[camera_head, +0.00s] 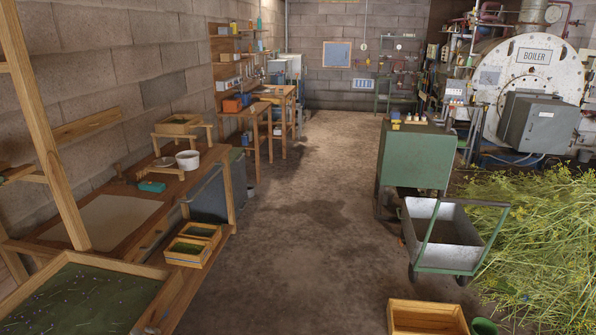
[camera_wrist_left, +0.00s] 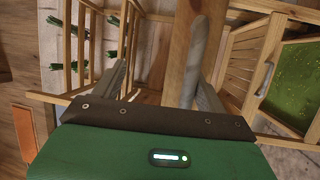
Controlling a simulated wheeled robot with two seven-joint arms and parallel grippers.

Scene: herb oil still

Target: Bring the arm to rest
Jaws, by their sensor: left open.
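Neither of my arms shows in the head view. In the left wrist view my left gripper (camera_wrist_left: 160,82) shows beyond my green wrist housing with its dark edge. Its two grey fingers stand apart, and I see nothing held between them. A wooden post (camera_wrist_left: 182,60) runs down the picture behind the fingers; I cannot tell whether they touch it. My right gripper is in neither view.
Wooden rails (camera_wrist_left: 84,45) and small green bundles (camera_wrist_left: 53,66) lie left in the wrist view; a green-filled framed tray (camera_wrist_left: 292,75) lies right. In the head view, a workbench (camera_head: 190,185) lines the left wall, a cart (camera_head: 445,235) stands right, and the floor (camera_head: 290,220) between is clear.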

